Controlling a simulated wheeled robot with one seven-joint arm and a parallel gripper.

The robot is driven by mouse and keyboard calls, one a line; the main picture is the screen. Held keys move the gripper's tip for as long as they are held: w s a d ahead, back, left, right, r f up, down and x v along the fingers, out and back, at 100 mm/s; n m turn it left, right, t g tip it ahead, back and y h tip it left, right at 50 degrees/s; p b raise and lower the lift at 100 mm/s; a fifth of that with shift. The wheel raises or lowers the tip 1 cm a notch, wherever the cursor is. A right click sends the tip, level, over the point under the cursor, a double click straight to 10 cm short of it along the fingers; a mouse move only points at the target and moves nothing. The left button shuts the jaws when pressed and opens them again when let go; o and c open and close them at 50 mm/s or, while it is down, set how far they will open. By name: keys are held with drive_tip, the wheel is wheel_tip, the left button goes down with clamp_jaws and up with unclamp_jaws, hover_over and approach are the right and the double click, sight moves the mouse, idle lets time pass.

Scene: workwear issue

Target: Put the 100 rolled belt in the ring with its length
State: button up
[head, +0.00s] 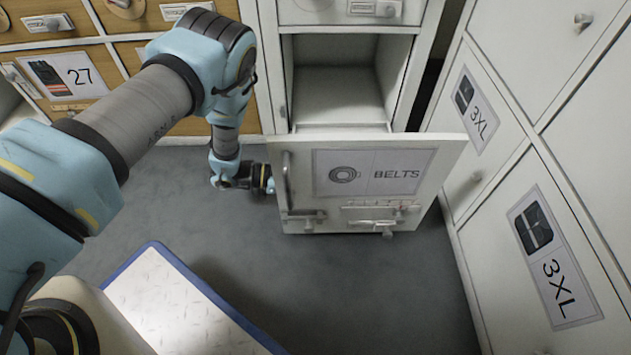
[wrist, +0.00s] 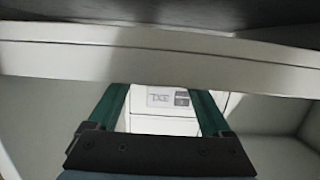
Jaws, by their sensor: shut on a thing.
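The white front marked BELTS (head: 405,210), with a belt picture on its label, stands out from the cabinet. It has a vertical handle (head: 287,178) along its left edge. My gripper (head: 268,181) reaches in from the left at this edge, low over the floor. In the wrist view my two green fingers (wrist: 161,90) stand apart, their tips hidden by a pale panel edge (wrist: 160,58). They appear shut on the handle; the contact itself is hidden. No rolled belt and no ring shows in either view.
The compartment (head: 340,90) behind the front is open and looks empty from here. White lockers marked 3XL (head: 555,255) stand close on the right. Wooden drawers (head: 30,35) are at the back left. A blue-edged metal plate (head: 180,290) is in front. Grey floor lies between.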

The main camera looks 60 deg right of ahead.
drive_tip(key=o, duration=1.3)
drive_tip(key=shift+f, duration=0.15)
drive_tip(key=shift+w+a+r, duration=0.15)
drive_tip(key=shift+w+r, duration=0.1)
drive_tip(key=shift+r, duration=0.05)
drive_tip(key=p+v, duration=0.5)
drive_tip(key=v, duration=0.6)
drive_tip(key=shift+w+a, duration=0.1)
drive_tip(key=shift+a, duration=0.1)
